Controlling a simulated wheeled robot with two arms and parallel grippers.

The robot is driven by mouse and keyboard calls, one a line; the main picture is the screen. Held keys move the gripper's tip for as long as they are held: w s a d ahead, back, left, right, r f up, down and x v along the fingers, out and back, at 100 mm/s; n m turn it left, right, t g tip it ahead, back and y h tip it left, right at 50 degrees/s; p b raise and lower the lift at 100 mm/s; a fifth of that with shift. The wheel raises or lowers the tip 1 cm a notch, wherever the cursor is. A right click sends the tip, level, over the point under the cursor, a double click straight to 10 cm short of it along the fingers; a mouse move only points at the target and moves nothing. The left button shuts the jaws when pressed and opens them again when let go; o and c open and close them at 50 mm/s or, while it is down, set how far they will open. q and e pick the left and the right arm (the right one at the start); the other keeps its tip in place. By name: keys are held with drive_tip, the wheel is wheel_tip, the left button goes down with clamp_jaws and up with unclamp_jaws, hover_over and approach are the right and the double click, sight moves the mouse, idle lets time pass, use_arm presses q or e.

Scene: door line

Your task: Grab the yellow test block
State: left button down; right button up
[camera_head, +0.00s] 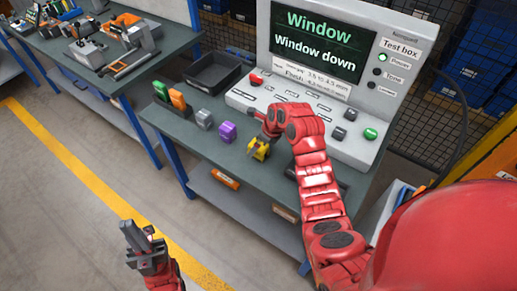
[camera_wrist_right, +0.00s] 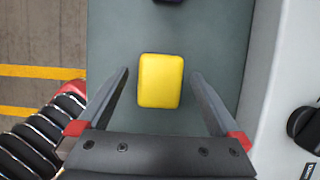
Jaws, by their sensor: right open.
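The yellow test block (camera_head: 260,153) sits on the green-grey bench top near its front edge. It also shows in the right wrist view (camera_wrist_right: 160,80), between the two dark fingers and apart from both. My right gripper (camera_wrist_right: 161,74) is open, over the block and pointing down at it. In the head view, my right gripper and arm partly cover the block. My left gripper (camera_head: 140,238) is low at the left, over the floor in front of the bench and away from the block. Its jaw gap is not clear.
A purple block (camera_head: 226,132) and a grey block (camera_head: 203,119) stand left of the yellow one. Further left are a holder with orange (camera_head: 177,99) and green pieces and a black tray (camera_head: 212,73). The test box (camera_head: 350,55) reads "Window down" and stands behind.

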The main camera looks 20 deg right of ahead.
drive_tip(key=shift+w+f, duration=0.15)
drive_tip(key=shift+f, duration=0.1)
clamp_jaws()
idle(0.3)
drive_tip(key=shift+r, duration=0.15)
